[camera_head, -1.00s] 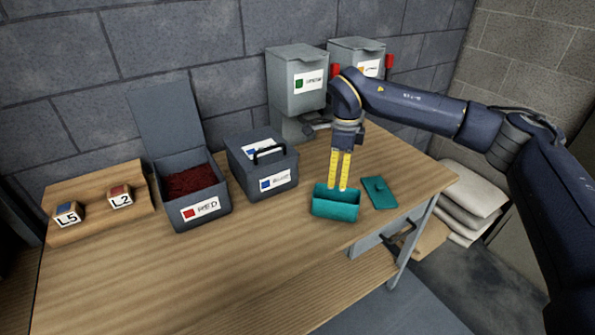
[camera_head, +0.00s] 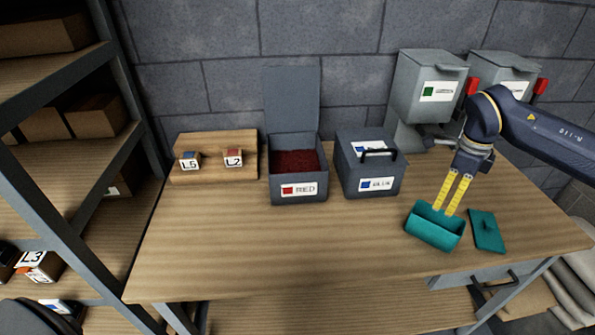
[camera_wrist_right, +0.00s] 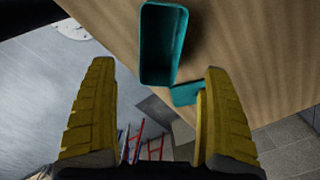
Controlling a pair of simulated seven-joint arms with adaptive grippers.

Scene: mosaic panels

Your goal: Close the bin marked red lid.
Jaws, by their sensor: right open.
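The grey bin marked RED (camera_head: 299,189) stands on the table with red material inside. Its lid (camera_head: 291,98) is raised upright at the back, so the bin is open. My right gripper (camera_head: 450,208), with yellow fingers, is open at the teal box (camera_head: 433,229), well to the right of the red bin. In the right wrist view the two yellow fingers (camera_wrist_right: 154,112) are apart with nothing between them, and the open teal box (camera_wrist_right: 160,45) lies beyond their tips. My left gripper is not in view.
A closed bin marked BLUE (camera_head: 369,187) stands right of the red bin. A teal lid (camera_head: 486,231) lies beside the teal box. A wooden stand (camera_head: 213,147) holds blocks L5 and L2. Two grey dispensers (camera_head: 430,90) are at the wall. The table's front middle is clear.

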